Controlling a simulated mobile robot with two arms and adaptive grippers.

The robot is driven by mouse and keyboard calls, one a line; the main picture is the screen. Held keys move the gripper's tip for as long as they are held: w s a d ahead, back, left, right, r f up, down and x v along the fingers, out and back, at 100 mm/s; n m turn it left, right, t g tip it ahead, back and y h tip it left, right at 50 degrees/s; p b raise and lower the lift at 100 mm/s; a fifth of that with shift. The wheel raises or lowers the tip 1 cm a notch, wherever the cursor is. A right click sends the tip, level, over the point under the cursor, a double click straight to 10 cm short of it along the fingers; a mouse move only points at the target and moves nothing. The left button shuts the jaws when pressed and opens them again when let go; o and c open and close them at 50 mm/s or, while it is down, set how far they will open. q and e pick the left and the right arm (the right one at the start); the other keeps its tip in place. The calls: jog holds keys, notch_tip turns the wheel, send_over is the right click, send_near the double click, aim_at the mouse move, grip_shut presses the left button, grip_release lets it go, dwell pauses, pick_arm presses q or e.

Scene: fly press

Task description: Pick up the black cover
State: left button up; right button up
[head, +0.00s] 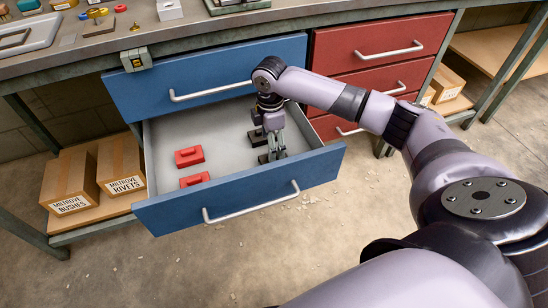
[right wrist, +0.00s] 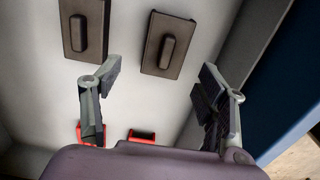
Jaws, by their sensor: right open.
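Two black covers, each a flat dark plate with a raised grip, lie on the floor of the open drawer. In the right wrist view, one black cover (right wrist: 168,43) shows above the gap between my fingertips, and the other black cover (right wrist: 83,25) is at the upper left. In the head view they are small, dark and partly hidden by my right gripper (head: 274,152). The gripper points down into the right half of the drawer. In the right wrist view the right gripper (right wrist: 160,74) is open, with nothing between its fingers. My left gripper is out of view.
Two red covers (head: 189,157) (head: 194,180) lie in the drawer's left half. The blue drawer front (head: 240,192) and side walls surround the gripper. A shut blue drawer (head: 205,75) is above, red drawers (head: 365,45) at right, labelled boxes (head: 72,182) at left.

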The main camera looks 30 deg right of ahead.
jog(key=shift+f, duration=0.8)
jog(key=f, duration=0.1)
jog(key=f+b, duration=0.1)
jog(key=s+f, duration=0.1)
jog(key=shift+d+f+b, duration=0.2)
jog(key=shift+d+b, duration=0.1)
jog(key=shift+b, duration=0.1)
jog(key=shift+f, duration=0.7)
jog(key=shift+w+f, duration=0.1)
jog(key=shift+f, duration=0.05)
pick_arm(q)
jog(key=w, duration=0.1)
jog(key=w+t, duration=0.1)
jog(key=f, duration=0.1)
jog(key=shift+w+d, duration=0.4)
pick_arm(e)
jog(key=shift+c, duration=0.3)
jog(key=c, duration=1.1)
jog(key=shift+c, duration=0.2)
